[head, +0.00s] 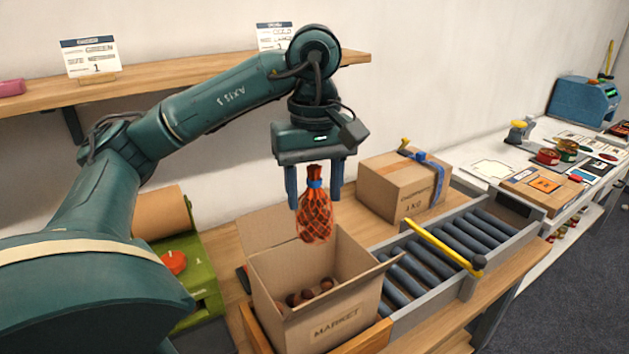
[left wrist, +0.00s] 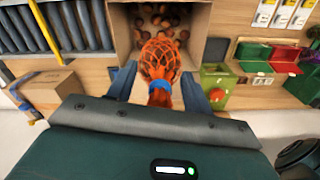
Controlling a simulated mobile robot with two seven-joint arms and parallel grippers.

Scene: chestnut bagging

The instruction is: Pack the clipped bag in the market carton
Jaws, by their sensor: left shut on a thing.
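My left gripper (head: 316,187) is shut on the neck of an orange net bag (head: 317,212), which has a blue clip at its top. The bag hangs upright above the open market carton (head: 335,325), its lower end at about the height of the flaps in the head view. Several brown chestnuts lie inside the carton. In the left wrist view the bag (left wrist: 160,60) sits between the blue fingers (left wrist: 160,88), with the carton's opening and its chestnuts beyond it. My right gripper is not in view.
A closed carton (head: 400,190) with blue tape stands behind the open one. A roller conveyor (head: 440,255) with a yellow bar (head: 440,246) runs to the right. A green machine (head: 200,265) stands at the left. A shelf (head: 160,78) with cards runs along the wall.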

